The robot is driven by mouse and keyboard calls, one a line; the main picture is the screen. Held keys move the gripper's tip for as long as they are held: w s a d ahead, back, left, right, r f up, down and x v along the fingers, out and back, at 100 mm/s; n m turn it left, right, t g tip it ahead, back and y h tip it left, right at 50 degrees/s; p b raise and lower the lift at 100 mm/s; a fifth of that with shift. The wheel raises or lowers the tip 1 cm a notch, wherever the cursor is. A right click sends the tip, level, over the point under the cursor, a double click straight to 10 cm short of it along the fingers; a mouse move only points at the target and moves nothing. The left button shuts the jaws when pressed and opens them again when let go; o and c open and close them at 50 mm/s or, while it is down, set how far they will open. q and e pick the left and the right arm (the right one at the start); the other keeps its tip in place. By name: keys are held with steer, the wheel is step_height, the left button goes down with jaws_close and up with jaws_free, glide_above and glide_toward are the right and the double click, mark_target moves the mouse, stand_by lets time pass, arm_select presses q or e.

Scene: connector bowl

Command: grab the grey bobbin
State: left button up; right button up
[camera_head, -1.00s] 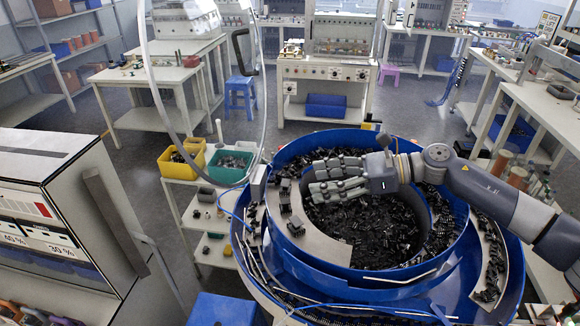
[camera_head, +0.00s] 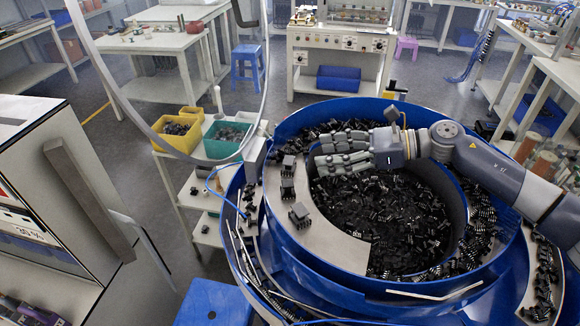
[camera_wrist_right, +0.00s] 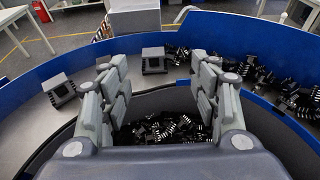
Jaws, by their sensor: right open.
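Small dark grey blocky parts, which look like bobbins, stand on the pale track at the left of the blue bowl feeder. The rearmost grey bobbin (camera_head: 288,163) is just left of my right gripper (camera_head: 335,150). In the right wrist view this bobbin (camera_wrist_right: 154,60) stands upright ahead, between the two fingers but beyond the tips. My right gripper (camera_wrist_right: 158,95) is open and empty, above the bowl and apart from the bobbin. A second bobbin (camera_wrist_right: 58,88) sits to the left, outside the fingers. My left gripper is out of view.
The blue bowl's rim (camera_head: 345,108) curves behind the bobbins. Many loose black connectors (camera_head: 390,225) fill the bowl under my right gripper. Another grey part (camera_head: 299,215) sits nearer on the track. A yellow bin (camera_head: 178,132) and a green bin (camera_head: 226,138) stand left.

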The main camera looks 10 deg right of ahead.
mark_target(291, 160)
steer(key=p+x, duration=0.1)
steer(key=x, duration=0.2)
steer(key=p+x, duration=0.2)
steer(key=x, duration=0.1)
steer(key=s+p+x, duration=0.1)
steer(key=p+x, duration=0.1)
steer(key=x, duration=0.1)
steer(key=shift+a+r, duration=0.15)
steer(key=shift+a, duration=0.3)
steer(key=shift+w+a+p, duration=0.1)
steer(key=shift+a+p, duration=0.05)
steer(key=shift+p, duration=0.15)
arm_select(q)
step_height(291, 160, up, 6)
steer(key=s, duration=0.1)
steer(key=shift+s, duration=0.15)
arm_select(e)
steer(key=c, duration=0.9)
